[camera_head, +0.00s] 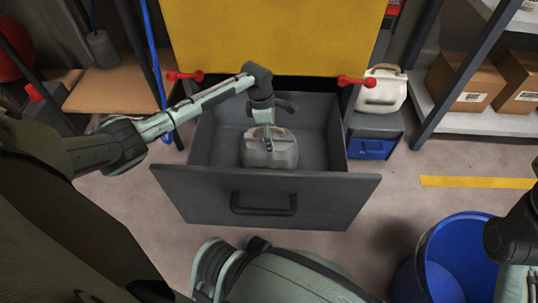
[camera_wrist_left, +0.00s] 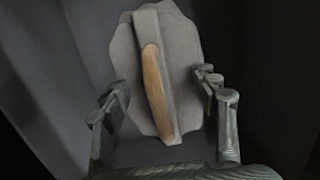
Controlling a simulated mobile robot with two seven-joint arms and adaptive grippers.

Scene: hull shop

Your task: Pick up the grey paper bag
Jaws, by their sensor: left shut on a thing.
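The grey paper bag (camera_head: 283,156) is inside the open grey drawer (camera_head: 210,195), near its front wall. It has a tan handle strip along its top. My left gripper (camera_head: 268,140) reaches down into the drawer from above and is shut on the bag's top. In the left wrist view the bag (camera_wrist_left: 186,60) lies between the two fingers of my left gripper (camera_wrist_left: 165,110), its tan strip facing the camera. I cannot tell whether the bag touches the drawer floor. My right gripper is not in view; only part of my right arm shows at the right edge.
A yellow cabinet front (camera_head: 270,35) with red handles stands above the drawer. A white jug (camera_head: 382,90) stands right of it, above a blue box (camera_head: 371,148). Cardboard boxes (camera_head: 465,82) sit on a shelf. A blue bin (camera_head: 445,265) stands on the floor at lower right.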

